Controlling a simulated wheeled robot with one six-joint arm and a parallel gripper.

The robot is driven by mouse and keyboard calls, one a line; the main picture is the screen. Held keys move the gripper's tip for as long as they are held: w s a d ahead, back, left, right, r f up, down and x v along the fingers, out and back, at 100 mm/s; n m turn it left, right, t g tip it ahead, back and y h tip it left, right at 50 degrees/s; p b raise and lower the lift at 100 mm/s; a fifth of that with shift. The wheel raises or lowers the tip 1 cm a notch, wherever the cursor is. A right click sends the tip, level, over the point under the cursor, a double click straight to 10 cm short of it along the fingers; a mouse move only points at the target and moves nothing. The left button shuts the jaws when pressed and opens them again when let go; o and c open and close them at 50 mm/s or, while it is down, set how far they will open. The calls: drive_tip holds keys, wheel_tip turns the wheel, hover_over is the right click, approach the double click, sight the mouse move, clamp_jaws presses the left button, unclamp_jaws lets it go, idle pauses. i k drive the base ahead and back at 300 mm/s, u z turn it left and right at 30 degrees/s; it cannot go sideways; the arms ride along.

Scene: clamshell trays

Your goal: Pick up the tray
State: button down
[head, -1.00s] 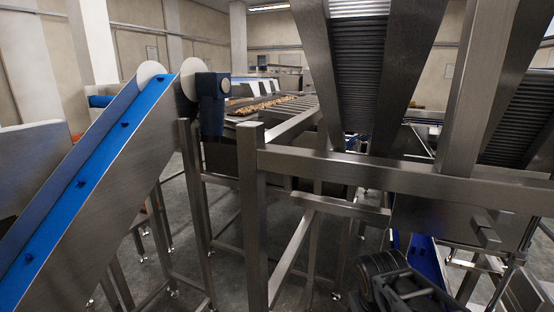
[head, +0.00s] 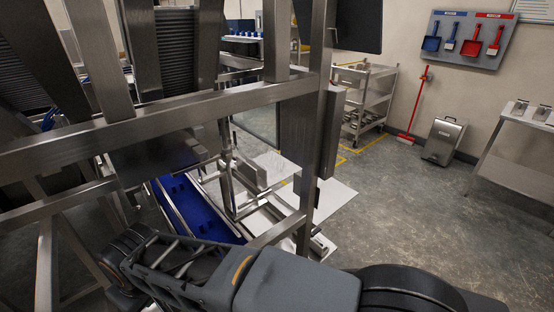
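I cannot make out a clamshell tray in the head view. A blue conveyor belt (head: 197,212) runs low behind the steel frame, and no tray shows on its visible part. My dark arm stretches across the bottom of the view, in front of the frame and belt. The end of my arm is out of sight, so my gripper does not show and neither does anything it might hold.
A steel machine frame (head: 160,113) with a thick crossbar and posts stands close in front. White flat areas (head: 335,203) lie low beyond it. Farther back are a shelf cart (head: 362,100) and a steel table (head: 515,160) at right. The grey floor (head: 400,205) between is open.

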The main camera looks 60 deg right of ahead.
sight(264, 154)
drive_tip(key=u, duration=1.95)
drive_tip(key=k, duration=2.9)
drive_tip(key=z, duration=2.25)
